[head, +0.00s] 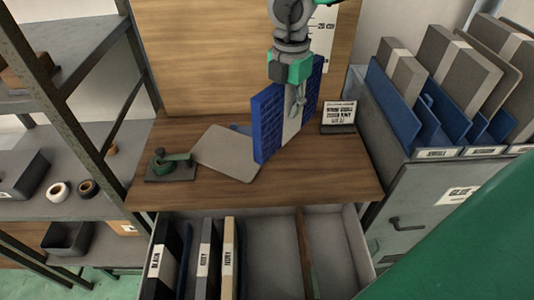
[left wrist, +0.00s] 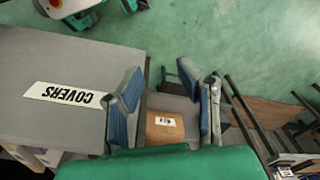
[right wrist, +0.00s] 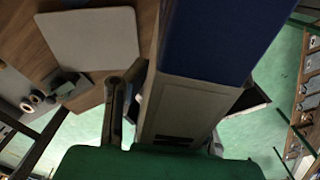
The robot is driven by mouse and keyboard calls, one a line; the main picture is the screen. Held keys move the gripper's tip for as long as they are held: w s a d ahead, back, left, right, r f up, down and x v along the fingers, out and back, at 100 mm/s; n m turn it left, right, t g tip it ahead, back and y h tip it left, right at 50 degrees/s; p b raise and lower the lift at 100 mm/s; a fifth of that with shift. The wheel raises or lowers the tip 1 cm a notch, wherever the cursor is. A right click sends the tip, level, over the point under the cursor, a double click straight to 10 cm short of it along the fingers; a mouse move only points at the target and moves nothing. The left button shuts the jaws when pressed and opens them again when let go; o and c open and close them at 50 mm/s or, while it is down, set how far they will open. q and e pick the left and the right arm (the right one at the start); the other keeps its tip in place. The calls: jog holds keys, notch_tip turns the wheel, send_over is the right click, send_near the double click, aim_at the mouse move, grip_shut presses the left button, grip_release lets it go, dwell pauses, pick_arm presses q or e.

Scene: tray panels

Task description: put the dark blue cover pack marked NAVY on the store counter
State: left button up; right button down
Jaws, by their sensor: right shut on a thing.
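The dark blue cover pack (head: 268,125) has a pale band round it and stands on edge over the wooden store counter (head: 325,180). My right gripper (head: 297,100) is shut on it from above, at the band. I cannot tell whether its lower edge touches the counter. In the right wrist view the pack (right wrist: 230,35) fills the upper middle, with its band between the fingers. No NAVY mark is readable. My left gripper (left wrist: 165,105) shows only in the left wrist view, open and empty, away from the counter.
A grey board (head: 228,152), a green-handled tool (head: 170,165) and a small sign (head: 338,115) are on the counter. Below, an open drawer (head: 270,260) holds labelled packs at left. Blue holders with grey packs (head: 465,75) stand at right; shelving (head: 60,115) stands left.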

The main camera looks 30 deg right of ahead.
aim_at(287, 139)
jog(key=shift+s+d+f+m, duration=0.1)
jog(key=shift+d+f+m, duration=0.1)
jog(key=shift+f+m, duration=0.1)
notch_tip(287, 139, down, 6)
jog(key=shift+d+r, duration=0.1)
notch_tip(287, 139, down, 3)
jog(key=shift+s, duration=0.1)
jog(key=shift+f, duration=0.3)
jog(key=c, duration=1.3)
grip_release()
jog(key=shift+c, duration=0.2)
notch_tip(287, 139, up, 12)
jog(key=shift+r, duration=0.1)
